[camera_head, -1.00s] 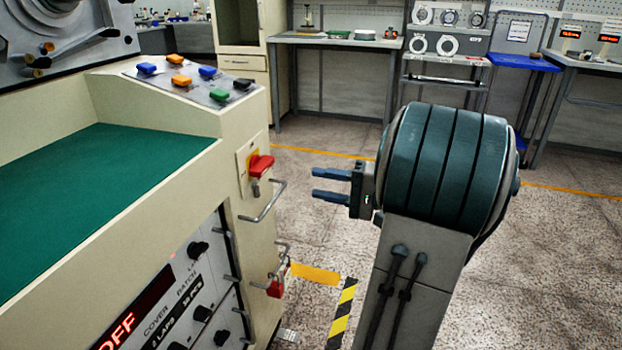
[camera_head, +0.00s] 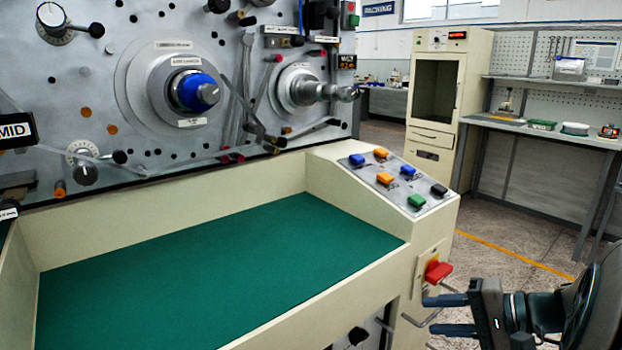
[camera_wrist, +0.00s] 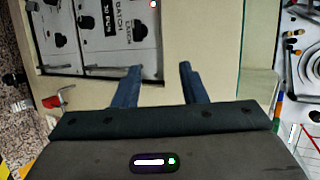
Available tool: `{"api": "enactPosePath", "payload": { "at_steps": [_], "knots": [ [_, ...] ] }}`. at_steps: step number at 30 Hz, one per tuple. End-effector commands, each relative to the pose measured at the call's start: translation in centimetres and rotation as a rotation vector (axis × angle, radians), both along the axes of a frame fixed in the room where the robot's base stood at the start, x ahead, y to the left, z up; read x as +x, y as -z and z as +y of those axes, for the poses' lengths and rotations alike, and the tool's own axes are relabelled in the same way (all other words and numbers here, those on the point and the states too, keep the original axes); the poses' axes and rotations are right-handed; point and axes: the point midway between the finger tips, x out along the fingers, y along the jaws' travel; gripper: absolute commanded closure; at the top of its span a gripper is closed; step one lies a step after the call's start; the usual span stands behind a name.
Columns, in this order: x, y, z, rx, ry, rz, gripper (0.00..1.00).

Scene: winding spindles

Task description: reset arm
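My gripper (camera_head: 447,315) is at the lower right of the head view, with its two blue fingers apart and nothing between them. It points left, close to the red switch handle (camera_head: 438,271) on the machine's front corner; I cannot tell whether they touch in that view. In the wrist view my gripper (camera_wrist: 160,70) also shows its fingers spread and empty, facing the cream machine front (camera_wrist: 195,40). There the red handle (camera_wrist: 52,101) lies off to the left, apart from the fingers. Most of my arm is cut off at the right edge.
The winding machine has a green work surface (camera_head: 200,265), a button panel (camera_head: 397,183) and spindles (camera_head: 195,92) on its upright face. Metal loop handles (camera_head: 422,318) stick out of its front. A workbench (camera_head: 545,130) and a cream cabinet (camera_head: 447,95) stand behind. Open floor lies between.

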Motion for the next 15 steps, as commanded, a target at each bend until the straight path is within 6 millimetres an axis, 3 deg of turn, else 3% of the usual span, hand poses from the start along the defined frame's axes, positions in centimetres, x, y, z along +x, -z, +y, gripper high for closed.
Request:
{"api": "enactPosePath", "payload": {
  "at_steps": [1,6,15],
  "knots": [
    [-0.7,-2.2,2.0,-0.056,-0.052,0.045,0.62],
    [-3.8,-4.2,6.1,-0.262,-0.185,0.178,0.62],
    [-8.7,-9.0,8.9,-0.68,-0.348,0.253,0.62]
  ]
}}
